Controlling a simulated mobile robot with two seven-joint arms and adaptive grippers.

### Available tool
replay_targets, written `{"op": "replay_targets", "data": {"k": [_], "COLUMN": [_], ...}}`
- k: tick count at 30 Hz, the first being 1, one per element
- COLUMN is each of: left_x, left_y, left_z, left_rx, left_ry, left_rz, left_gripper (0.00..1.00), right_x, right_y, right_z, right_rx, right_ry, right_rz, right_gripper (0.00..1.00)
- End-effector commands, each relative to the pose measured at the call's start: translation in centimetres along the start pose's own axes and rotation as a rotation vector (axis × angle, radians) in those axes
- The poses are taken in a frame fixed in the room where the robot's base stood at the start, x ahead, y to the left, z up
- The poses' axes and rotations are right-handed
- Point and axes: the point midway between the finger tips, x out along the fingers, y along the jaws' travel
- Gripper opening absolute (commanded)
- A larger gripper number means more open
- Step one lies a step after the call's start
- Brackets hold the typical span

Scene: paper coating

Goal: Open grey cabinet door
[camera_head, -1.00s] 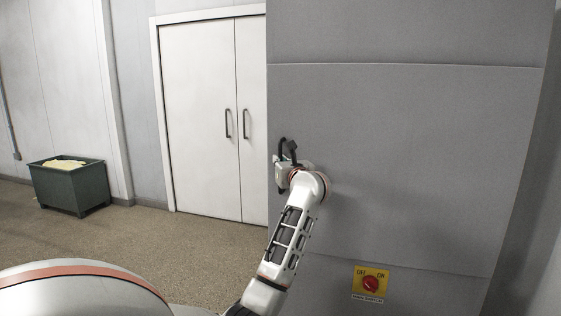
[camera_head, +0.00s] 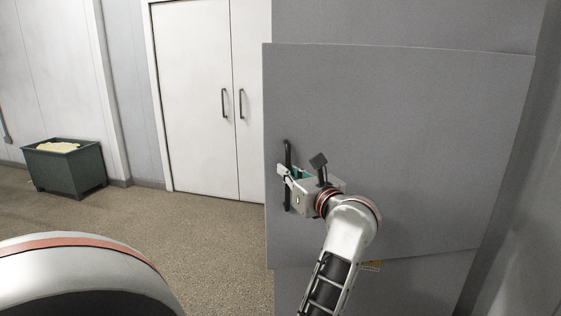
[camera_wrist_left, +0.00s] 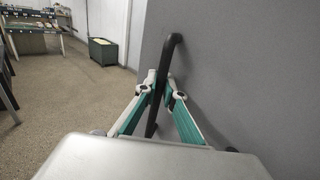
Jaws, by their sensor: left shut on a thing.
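The grey cabinet door (camera_head: 400,130) is a large flat panel in the head view. Its left edge stands out from the cabinet body, so the door is partly open. A black bar handle (camera_head: 287,150) runs vertically near that left edge. My left gripper (camera_head: 285,177) is shut on the handle; in the left wrist view its teal-lined fingers (camera_wrist_left: 158,95) close around the handle (camera_wrist_left: 170,58). The door's grey face (camera_wrist_left: 240,70) fills the right of that view. My right gripper is not in view.
White double doors (camera_head: 195,100) stand behind on the left. A green bin (camera_head: 65,170) stands on the speckled floor, also in the wrist view (camera_wrist_left: 103,52). The floor left of the door is open.

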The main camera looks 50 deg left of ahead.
Motion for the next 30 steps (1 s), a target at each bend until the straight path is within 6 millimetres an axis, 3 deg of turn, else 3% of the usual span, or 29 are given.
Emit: {"op": "replay_targets", "data": {"k": [4, 13, 14, 15, 25, 30], "left_x": [-1.7, -1.7, -1.7, -1.7, -1.6, -1.6], "left_y": [0.3, 0.5, 0.5, 0.5, 0.6, 0.6], "left_z": [0.1, 0.1, 0.1, 0.1, 0.2, 2.0], "left_rx": [-0.002, -0.002, -0.002, -0.002, -0.003, -0.008], "left_ry": [0.004, 0.003, 0.003, 0.003, 0.003, 0.003], "left_rz": [-0.009, -0.006, -0.006, -0.005, -0.001, -0.001], "left_gripper": [0.0, 0.0, 0.11, 0.15, 0.15, 0.15], "right_x": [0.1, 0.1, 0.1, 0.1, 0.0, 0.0], "right_y": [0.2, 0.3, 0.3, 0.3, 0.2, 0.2], "right_z": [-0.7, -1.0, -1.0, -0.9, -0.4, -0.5], "right_rx": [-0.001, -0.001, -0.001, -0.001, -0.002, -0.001], "right_ry": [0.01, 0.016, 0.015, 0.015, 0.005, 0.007], "right_rz": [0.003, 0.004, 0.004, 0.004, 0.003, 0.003], "right_gripper": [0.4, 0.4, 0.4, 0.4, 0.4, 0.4]}}
